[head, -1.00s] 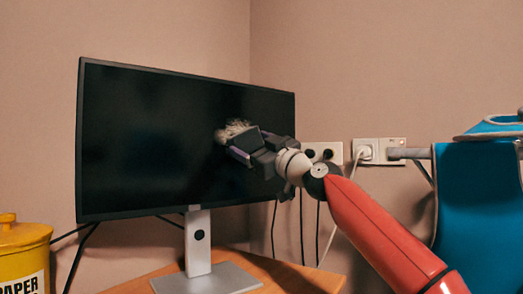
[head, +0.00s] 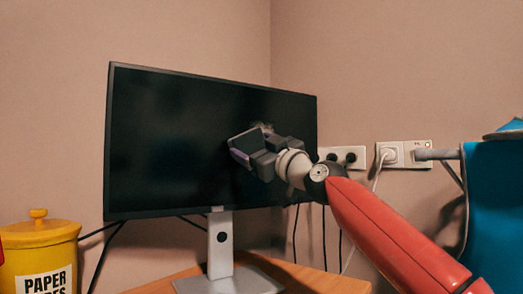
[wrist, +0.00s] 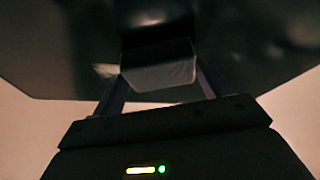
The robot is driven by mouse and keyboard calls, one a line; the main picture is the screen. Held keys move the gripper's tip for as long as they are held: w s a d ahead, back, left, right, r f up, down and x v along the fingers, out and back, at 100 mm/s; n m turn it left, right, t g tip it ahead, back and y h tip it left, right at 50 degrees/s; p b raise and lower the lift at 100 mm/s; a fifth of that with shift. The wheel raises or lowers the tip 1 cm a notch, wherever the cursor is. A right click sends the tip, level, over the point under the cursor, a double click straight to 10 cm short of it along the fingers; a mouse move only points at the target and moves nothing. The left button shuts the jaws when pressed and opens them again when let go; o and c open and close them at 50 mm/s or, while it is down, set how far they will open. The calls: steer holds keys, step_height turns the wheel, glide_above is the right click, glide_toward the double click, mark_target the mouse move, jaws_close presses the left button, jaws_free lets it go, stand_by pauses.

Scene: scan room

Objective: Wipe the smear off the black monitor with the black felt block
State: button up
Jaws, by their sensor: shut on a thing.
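The black monitor (head: 170,140) stands upright on a silver stand and its dark screen faces me. My gripper (head: 258,150) is at the right half of the screen, shut on the black felt block (head: 245,141). The block is at the screen surface; I cannot tell how firmly it touches. A small pale part of the smear (head: 265,126) shows just above the block; the rest of that area is hidden by the block and gripper. In the wrist view the block (wrist: 160,73) sits between the fingers, with a faint pale patch (wrist: 105,71) beside it.
A yellow canister (head: 40,245) labelled PAPER stands at lower left. Wall sockets (head: 404,154) with plugs and hanging cables are right of the monitor. A blue object (head: 495,205) is at the right edge. The wooden table (head: 155,284) lies below.

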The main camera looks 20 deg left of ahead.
mark_target(263, 135)
steer(key=shift+s+a, duration=0.8)
steer(key=shift+s, duration=0.1)
step_height(263, 135, up, 3)
steer(key=shift+w+f+p, duration=0.1)
steer(key=shift+p, duration=1.1)
steer(key=shift+w+d+f, duration=0.1)
steer(key=shift+w+d, duration=1.1)
steer(key=shift+d, duration=0.05)
steer(key=shift+w+d+p, duration=0.85)
steer(key=shift+w+d, duration=0.8)
steer(key=shift+w, duration=0.15)
steer(key=shift+w+d+p, duration=0.8)
steer(key=shift+w+d, duration=0.85)
steer(key=shift+w, duration=0.15)
steer(key=shift+w+d, duration=0.2)
steer(key=shift+d, duration=0.05)
steer(key=shift+s+a, duration=0.1)
steer(key=shift+s+a+b, duration=1.9)
steer(key=shift+s+a, duration=1.05)
steer(key=shift+s, duration=0.1)
steer(key=shift+s+a+b, duration=0.45)
steer(key=shift+s+a, duration=1.3)
steer(key=shift+s, duration=0.05)
